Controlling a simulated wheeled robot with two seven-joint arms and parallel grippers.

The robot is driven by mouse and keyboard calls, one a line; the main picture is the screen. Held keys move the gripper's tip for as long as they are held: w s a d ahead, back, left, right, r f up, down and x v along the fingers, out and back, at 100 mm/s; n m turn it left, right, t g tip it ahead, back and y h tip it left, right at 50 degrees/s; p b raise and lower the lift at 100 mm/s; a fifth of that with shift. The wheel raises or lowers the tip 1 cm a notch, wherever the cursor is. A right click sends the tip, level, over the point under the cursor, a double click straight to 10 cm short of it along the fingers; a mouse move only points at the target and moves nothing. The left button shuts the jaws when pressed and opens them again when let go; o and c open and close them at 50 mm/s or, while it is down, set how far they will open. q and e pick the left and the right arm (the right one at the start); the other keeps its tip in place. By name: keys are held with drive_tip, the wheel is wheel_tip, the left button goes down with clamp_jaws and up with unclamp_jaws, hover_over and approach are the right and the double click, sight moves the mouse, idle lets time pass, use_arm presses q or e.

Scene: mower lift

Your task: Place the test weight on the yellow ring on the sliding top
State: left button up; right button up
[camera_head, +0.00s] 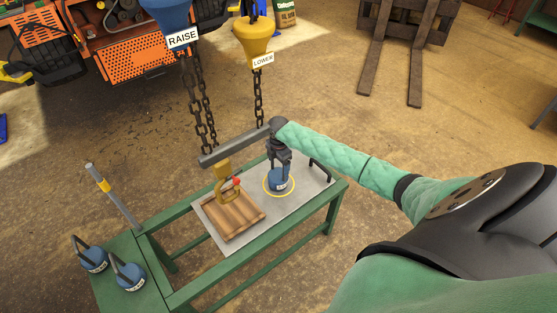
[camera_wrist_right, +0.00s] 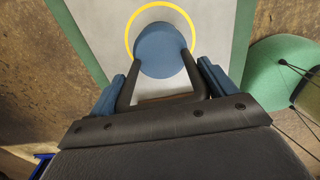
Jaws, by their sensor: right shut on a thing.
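The blue test weight (camera_head: 279,181) is upright at the yellow ring (camera_head: 264,188) on the grey sliding top (camera_head: 228,238). My right gripper (camera_head: 280,163) is above it, shut on its handle. I cannot tell whether the weight's base touches the top. My left gripper is not in view.
Two more blue weights (camera_head: 93,259) (camera_head: 129,277) stand on the green bench (camera_head: 153,290). Chains hang behind from the RAISE (camera_head: 172,15) and LOWER (camera_head: 255,38) handles.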

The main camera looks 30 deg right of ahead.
drive_tip(key=shift+w+r, duration=0.1)
drive_tip(key=o, duration=1.9)
